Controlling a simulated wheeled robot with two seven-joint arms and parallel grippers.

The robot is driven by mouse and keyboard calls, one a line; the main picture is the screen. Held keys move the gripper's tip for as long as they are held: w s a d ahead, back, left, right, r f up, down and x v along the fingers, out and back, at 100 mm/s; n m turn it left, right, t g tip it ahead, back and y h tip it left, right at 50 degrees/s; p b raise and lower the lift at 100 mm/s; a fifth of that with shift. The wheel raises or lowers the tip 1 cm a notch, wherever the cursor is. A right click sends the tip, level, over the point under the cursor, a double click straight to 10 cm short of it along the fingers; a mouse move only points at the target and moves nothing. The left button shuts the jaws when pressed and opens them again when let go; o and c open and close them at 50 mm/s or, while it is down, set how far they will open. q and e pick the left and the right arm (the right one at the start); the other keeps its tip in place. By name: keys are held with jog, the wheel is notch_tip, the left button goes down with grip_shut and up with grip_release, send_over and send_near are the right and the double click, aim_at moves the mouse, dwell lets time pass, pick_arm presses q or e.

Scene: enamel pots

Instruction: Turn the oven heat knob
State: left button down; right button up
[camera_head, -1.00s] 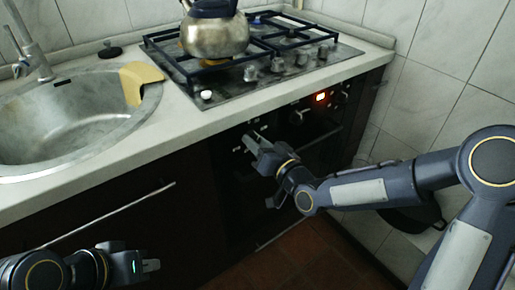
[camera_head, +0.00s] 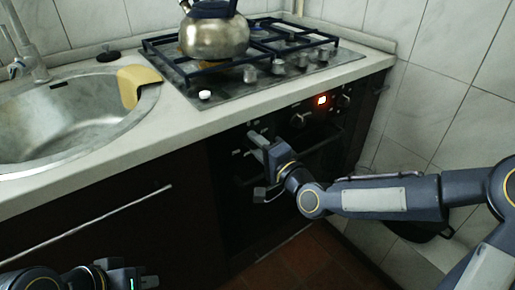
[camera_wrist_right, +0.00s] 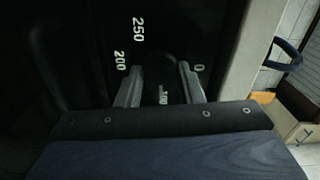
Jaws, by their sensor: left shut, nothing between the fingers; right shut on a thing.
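The oven (camera_head: 300,150) is built in under the counter, with dark knobs on its front panel. In the right wrist view the heat knob (camera_wrist_right: 158,72) is dark and hard to make out, among white numbers such as 0, 200 and 250. My right gripper (camera_head: 255,143) is at the left part of the panel. In the wrist view its two fingers (camera_wrist_right: 160,84) stand either side of the knob and are shut on it. The head view hides this knob behind the gripper. My left gripper (camera_head: 145,283) is shut and empty, low at the bottom left.
A gas hob (camera_head: 260,60) with a steel kettle (camera_head: 214,38) sits above the oven. The oven handle runs below the panel.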

jog(key=m, duration=0.5)
jog(key=shift+f+m+b, duration=0.1)
jog(key=shift+m+b, duration=0.3)
jog(key=shift+m, duration=2.2)
jog(key=shift+b, duration=0.3)
jog(key=o, duration=0.9)
